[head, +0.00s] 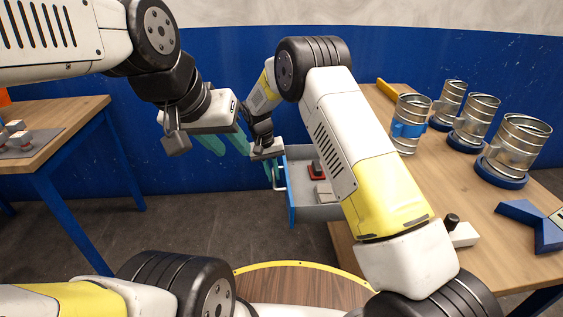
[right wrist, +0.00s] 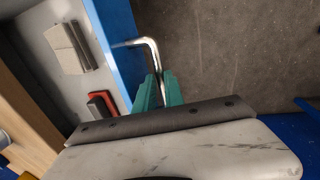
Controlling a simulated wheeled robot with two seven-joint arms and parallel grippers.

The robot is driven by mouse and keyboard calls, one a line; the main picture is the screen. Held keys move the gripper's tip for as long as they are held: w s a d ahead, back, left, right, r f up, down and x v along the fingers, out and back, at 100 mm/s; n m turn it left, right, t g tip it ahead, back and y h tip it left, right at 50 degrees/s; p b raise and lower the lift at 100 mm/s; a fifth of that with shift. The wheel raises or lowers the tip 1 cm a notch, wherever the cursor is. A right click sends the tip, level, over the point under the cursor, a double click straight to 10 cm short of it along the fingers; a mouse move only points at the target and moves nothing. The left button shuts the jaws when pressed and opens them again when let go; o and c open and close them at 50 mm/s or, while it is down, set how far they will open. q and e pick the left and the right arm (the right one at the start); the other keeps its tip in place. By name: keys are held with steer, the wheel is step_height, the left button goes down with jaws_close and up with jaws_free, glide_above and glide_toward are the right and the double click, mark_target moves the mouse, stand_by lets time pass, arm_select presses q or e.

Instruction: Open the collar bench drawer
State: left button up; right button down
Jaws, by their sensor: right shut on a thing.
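The collar bench drawer (head: 304,211) has a blue front and a grey inside, and it stands pulled out from under the wooden bench (head: 375,105). My right gripper (head: 272,175) is at the drawer's front, its teal fingers shut on the metal bar handle (head: 281,187). In the right wrist view the fingers (right wrist: 158,90) close around one leg of the handle (right wrist: 137,42), beside the blue front (right wrist: 117,45). Inside the drawer lie a red and dark block (head: 316,171) and a grey block (head: 325,193). My left gripper (head: 225,143) hangs empty to the left, its teal fingers apart.
Another table (head: 75,115) stands at left. Open floor lies between.

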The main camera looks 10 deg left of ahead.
steer(key=c, duration=1.4)
jaws_free()
steer(key=shift+c, duration=0.2)
steer(key=shift+r, duration=0.1)
step_height(320, 180, up, 8)
steer(key=a, duration=0.1)
steer(key=shift+s+a+f, duration=0.15)
steer(key=shift+a+f, duration=0.05)
steer(key=shift+f, duration=0.05)
